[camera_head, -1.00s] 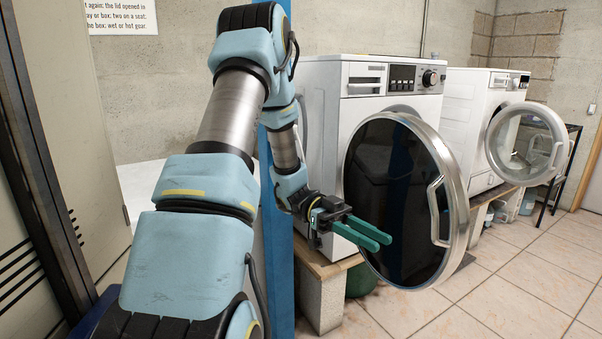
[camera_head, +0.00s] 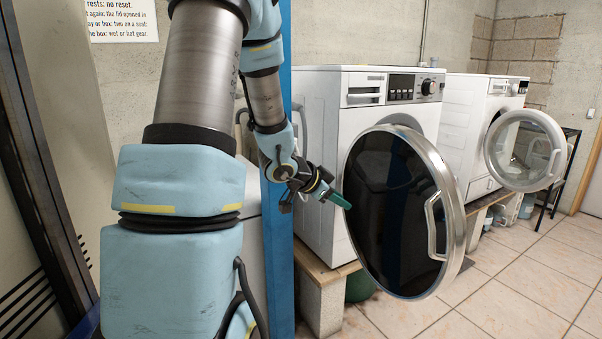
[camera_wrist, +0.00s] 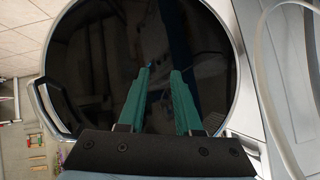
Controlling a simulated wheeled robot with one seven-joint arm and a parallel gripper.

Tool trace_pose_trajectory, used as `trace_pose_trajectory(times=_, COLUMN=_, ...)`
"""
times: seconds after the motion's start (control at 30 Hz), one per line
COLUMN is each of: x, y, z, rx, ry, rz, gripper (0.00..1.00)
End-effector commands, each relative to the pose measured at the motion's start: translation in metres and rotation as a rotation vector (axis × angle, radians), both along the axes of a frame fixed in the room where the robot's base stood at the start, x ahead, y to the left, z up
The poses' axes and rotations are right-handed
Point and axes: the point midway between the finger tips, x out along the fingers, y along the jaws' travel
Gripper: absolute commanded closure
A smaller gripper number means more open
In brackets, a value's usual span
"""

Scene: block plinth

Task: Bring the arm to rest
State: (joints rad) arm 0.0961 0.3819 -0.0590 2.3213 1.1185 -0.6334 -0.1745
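My gripper (camera_head: 338,198) is in front of the left washing machine, beside the left part of its open round door (camera_head: 395,215). In the wrist view my gripper's two teal fingers (camera_wrist: 161,72) stand apart with a clear gap. Nothing is between them. The dark door glass fills the view behind the fingers (camera_wrist: 100,60). In the head view my arm is raised and bent, with the forearm coming down to the gripper. Whether the fingers touch the door cannot be told; no contact is clearly visible.
The left washing machine (camera_head: 345,130) stands on a low plinth (camera_head: 322,300). A second machine (camera_head: 470,110) has its clear door (camera_head: 525,150) open. A blue post (camera_head: 278,230) stands close behind my arm. Tiled floor (camera_head: 500,290) is free at the right front.

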Motion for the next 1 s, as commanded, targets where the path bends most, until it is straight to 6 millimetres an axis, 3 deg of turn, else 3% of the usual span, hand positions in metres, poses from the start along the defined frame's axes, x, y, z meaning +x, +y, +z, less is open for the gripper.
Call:
trace_pose_trajectory(times=0.07, x=0.003, y=0.043, z=0.01, rx=0.084, ry=0.045, rz=0.215, gripper=0.67)
trace_pose_trajectory(times=0.17, x=-0.014, y=0.096, z=0.013, rx=0.171, ry=0.155, rz=0.474, gripper=0.67)
trace_pose_trajectory(times=0.23, x=-0.04, y=0.127, z=0.013, rx=0.214, ry=0.262, rz=0.636, gripper=0.67)
trace_pose_trajectory(times=0.33, x=-0.086, y=0.155, z=0.013, rx=0.247, ry=0.435, rz=0.82, gripper=0.67)
trace_pose_trajectory(times=0.5, x=-0.153, y=0.166, z=0.014, rx=0.25, ry=0.684, rz=0.991, gripper=0.67)
trace_pose_trajectory(times=0.6, x=-0.173, y=0.164, z=0.015, rx=0.241, ry=0.765, rz=1.03, gripper=0.67)
trace_pose_trajectory(times=1.0, x=-0.18, y=0.162, z=0.014, rx=0.238, ry=0.793, rz=1.041, gripper=0.67)
